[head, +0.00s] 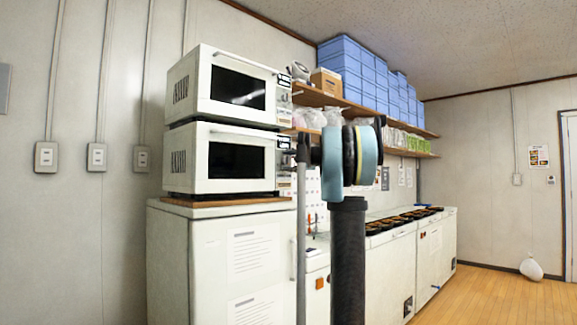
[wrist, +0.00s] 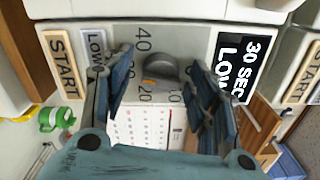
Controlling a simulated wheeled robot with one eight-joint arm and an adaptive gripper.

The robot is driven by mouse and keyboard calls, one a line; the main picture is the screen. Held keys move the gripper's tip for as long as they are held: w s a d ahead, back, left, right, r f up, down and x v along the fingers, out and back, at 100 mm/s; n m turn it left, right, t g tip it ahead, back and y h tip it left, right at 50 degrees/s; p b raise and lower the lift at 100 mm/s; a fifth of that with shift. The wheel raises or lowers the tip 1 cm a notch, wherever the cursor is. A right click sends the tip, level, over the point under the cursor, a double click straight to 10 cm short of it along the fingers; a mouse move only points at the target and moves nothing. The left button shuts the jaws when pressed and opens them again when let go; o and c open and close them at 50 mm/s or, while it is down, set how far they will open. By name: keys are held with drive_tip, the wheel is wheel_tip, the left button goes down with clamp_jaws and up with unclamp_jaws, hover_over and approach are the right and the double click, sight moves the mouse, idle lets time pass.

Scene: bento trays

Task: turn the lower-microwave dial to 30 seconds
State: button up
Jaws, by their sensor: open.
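In the head view the lower microwave (head: 200,155) is white with a dark door window and sits under a second microwave.
The upper microwave (head: 220,85) stands directly above. A black label reading "30 SEC LOW" (wrist: 243,65) lies right of the dial, with START labels (wrist: 63,65) at the sides. The white cabinet (head: 185,260) supports the microwaves. Shelves with blue bins (head: 350,65) are behind my arm.

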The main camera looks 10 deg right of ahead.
drive_tip(key=c, duration=1.1)
drive_tip(key=shift+o, duration=0.2)
drive_tip(key=shift+s+f+n, duration=0.1)
drive_tip(key=shift+n, duration=1.1)
drive_tip(key=o, duration=1.1)
drive_tip(key=shift+c, duration=0.2)
drive_tip(key=shift+d, duration=0.1)
drive_tip(key=v, duration=1.1)
drive_tip(key=shift+s+d, duration=0.25)
drive_tip(key=shift+s, duration=0.05)
